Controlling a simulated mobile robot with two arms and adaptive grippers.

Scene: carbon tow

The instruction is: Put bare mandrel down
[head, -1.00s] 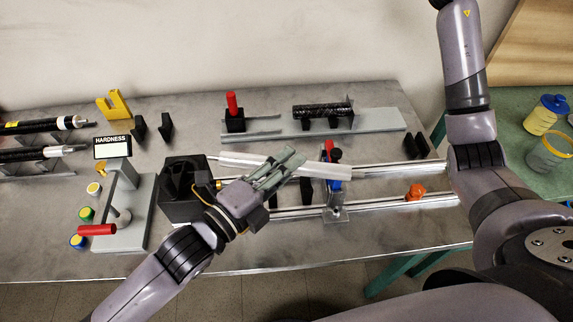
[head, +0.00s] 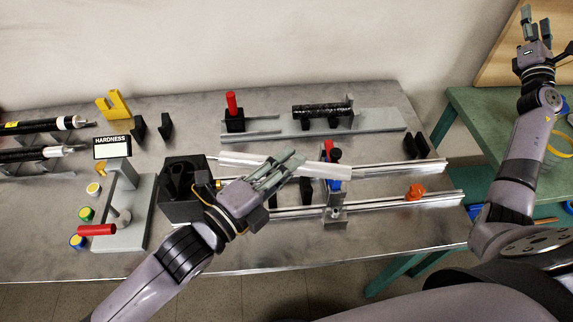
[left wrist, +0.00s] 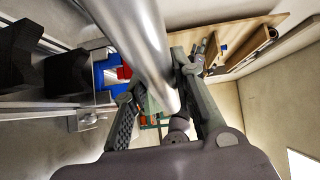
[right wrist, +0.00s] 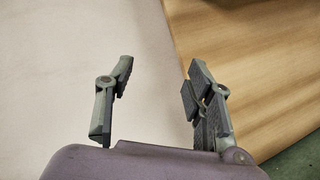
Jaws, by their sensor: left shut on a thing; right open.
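The bare mandrel (head: 325,170), a smooth silver rod, lies left to right across the middle of the head view, over the rails of the bench machine. My left gripper (head: 285,165) is shut on the mandrel near its middle, and its fingers hide part of it. In the left wrist view the mandrel (left wrist: 143,40) runs between the two fingers. I cannot tell how high it is above the rails. My right gripper (head: 535,28) is open and empty at the upper right; its spread fingers also show in the right wrist view (right wrist: 157,95).
A black headstock (head: 180,205) stands left of the mandrel. Two metal rails (head: 435,167) carry a blue-and-red carriage (head: 333,165) and an orange knob (head: 415,192). A hardness tester (head: 130,205) stands left.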

